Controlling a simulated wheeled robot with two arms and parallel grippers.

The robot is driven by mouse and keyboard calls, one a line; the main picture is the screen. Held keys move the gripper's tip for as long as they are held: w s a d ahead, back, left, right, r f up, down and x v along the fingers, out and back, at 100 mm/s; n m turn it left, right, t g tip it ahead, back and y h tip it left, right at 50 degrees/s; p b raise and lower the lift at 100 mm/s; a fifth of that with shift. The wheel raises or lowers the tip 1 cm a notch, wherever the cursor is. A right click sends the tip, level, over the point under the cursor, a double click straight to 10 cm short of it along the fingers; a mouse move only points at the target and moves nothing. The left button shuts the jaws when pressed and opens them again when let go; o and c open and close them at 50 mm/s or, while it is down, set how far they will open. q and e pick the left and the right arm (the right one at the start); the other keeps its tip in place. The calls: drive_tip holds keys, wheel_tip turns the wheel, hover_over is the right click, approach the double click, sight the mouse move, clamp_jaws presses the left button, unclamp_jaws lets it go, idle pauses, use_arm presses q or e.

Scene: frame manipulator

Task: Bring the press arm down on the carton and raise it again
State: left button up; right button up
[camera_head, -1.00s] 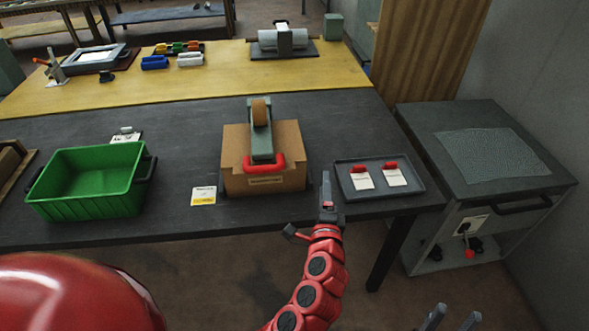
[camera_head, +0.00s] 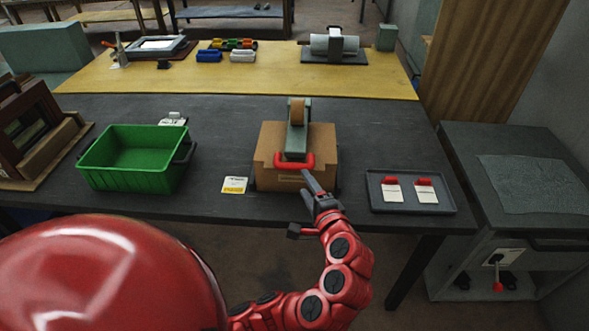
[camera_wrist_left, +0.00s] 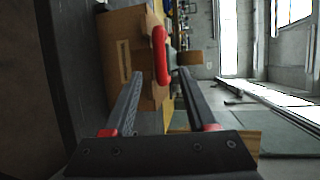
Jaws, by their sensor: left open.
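The brown carton (camera_head: 272,174) stands at the front of the dark table. The press arm (camera_head: 297,140), grey-green with a wooden roller, reaches over the carton's top, its red handle (camera_head: 295,164) at the near edge. Whether it touches the carton is unclear. My left gripper (camera_head: 307,176) is open and empty, just in front of and slightly right of the handle. My right gripper is out of view.
A green bin (camera_head: 135,180) stands left of the carton, and a white-and-yellow card (camera_head: 235,185) lies between them. A dark tray (camera_head: 410,207) with two red-clipped cards is at right. Wooden frames (camera_head: 30,140) stand at far left.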

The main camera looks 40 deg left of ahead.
sight(296, 169)
use_arm(q)
drive_tip(key=p+x, duration=0.1)
drive_tip(key=x, duration=0.9)
drive_tip(key=shift+s+f, duration=0.1)
clamp_jaws()
idle(1.0)
